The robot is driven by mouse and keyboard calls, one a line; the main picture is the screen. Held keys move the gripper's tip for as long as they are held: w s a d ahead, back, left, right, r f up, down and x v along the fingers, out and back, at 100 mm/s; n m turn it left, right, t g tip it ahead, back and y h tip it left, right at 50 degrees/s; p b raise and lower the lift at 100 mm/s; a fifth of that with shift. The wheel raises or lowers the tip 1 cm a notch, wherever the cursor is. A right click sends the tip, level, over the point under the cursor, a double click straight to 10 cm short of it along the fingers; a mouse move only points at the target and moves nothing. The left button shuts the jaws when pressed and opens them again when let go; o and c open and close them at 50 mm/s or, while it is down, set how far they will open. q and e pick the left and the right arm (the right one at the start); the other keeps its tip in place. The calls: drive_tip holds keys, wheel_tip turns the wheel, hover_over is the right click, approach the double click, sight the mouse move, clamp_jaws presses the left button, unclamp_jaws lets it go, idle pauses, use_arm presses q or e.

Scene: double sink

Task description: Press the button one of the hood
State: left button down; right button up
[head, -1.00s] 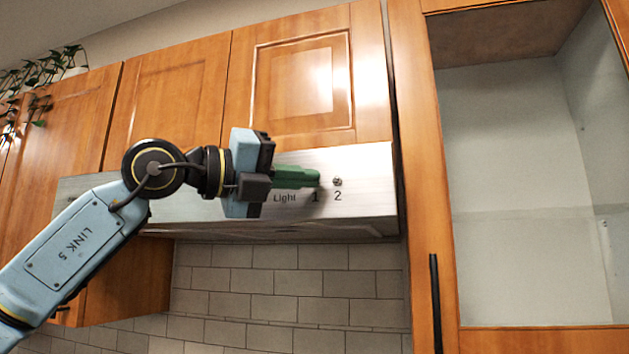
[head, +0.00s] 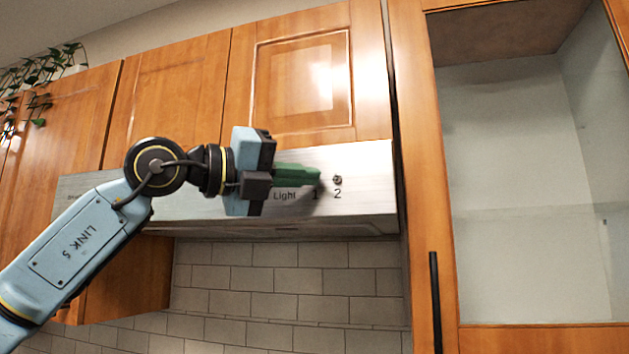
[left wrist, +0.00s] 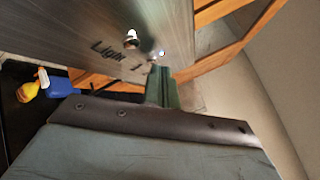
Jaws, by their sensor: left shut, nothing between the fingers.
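The brushed-metal hood (head: 360,160) runs under the wooden cabinets, with the word "Light" and the digits 1 and 2 on its front. My left gripper (head: 318,177) is shut and empty, its green fingers pointing right along the panel at button one. Button one is hidden behind the fingertips in the head view, and its digit 1 lies in shadow. Button two (head: 337,180) shows clear to the right. In the left wrist view, the green fingers (left wrist: 161,88) end close below the two round buttons; button one (left wrist: 131,38) is the one nearer "Light". Contact cannot be told.
Wooden cabinet doors (head: 170,95) stand above the hood. An open-looking cabinet (head: 520,190) with a pale interior is at the right. White tiles (head: 270,290) lie below the hood. The wrist view shows a yellow bottle (left wrist: 30,90) and a blue item (left wrist: 62,86) lower down.

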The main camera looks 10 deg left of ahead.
use_arm(q)
drive_tip(key=shift+s+b, duration=0.35)
drive_tip(key=shift+s, duration=0.2)
drive_tip(key=s+b, duration=0.4)
drive_tip(key=s, duration=0.2)
